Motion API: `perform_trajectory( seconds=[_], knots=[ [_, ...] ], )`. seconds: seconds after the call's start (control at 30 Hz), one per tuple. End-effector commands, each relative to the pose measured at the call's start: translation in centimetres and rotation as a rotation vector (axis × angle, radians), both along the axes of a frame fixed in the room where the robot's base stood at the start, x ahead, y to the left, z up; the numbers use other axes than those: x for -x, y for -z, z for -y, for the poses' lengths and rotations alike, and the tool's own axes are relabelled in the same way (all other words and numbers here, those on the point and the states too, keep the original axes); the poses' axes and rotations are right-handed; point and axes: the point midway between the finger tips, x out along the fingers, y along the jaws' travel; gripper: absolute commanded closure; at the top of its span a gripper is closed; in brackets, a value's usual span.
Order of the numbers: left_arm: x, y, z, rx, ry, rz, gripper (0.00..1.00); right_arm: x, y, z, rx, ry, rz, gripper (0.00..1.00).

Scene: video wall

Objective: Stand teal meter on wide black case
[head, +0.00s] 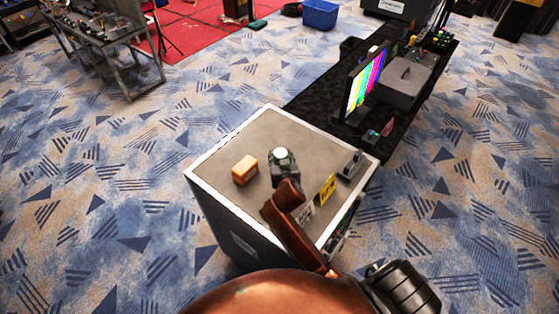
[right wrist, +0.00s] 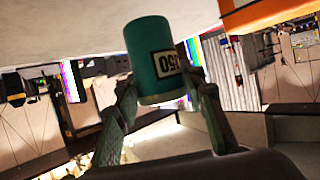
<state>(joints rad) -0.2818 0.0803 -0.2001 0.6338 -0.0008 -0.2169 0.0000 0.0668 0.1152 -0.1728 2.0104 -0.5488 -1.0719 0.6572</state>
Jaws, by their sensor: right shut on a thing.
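The teal meter (right wrist: 152,62) is a short teal cylinder with a pale number label, which looks upside down in the right wrist view. My right gripper (right wrist: 160,103) is shut on it, one finger on each side. In the head view my right gripper (head: 285,172) is over the middle of a wide case with a grey top (head: 235,146), pale edges and dark sides. The meter (head: 283,155) shows there as a white round end in a dark green rim. I cannot tell whether its lower end touches the top. My left gripper is not in view.
On the case top are an orange block (head: 245,170) to the left, a yellow sign (head: 327,189) and a small dark device (head: 351,164) to the right. A black table (head: 322,91) with a colour-bar screen (head: 367,84) stands behind. The back of the top is clear.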

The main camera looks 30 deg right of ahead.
Motion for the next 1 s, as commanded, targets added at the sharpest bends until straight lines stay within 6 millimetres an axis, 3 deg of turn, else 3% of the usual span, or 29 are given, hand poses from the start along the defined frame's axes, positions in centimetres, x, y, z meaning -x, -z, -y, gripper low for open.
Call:
perform_trajectory(
  seconds=[0.1, 0.3, 0.43, 0.77, 0.8, 1.0],
  knots=[
    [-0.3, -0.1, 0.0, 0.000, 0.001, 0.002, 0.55, -0.6, 0.5, -0.1, 0.001, -0.002, 0.003, 0.92],
    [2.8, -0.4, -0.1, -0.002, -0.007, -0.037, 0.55, -1.0, 3.0, 0.0, 0.003, -0.003, -0.003, 0.92],
    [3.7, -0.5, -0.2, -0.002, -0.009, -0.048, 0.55, -1.0, 4.0, 0.0, 0.002, -0.003, 0.001, 0.92],
    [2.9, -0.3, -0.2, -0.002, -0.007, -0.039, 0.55, -1.0, 4.4, 0.0, 0.000, -0.002, 0.002, 0.92],
    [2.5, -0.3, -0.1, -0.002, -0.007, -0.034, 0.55, -1.0, 4.5, 0.0, -0.001, -0.002, 0.000, 0.62],
    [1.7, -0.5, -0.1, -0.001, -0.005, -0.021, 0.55, -1.0, 4.4, 0.0, 0.001, -0.002, 0.001, 0.49]
  ],
)
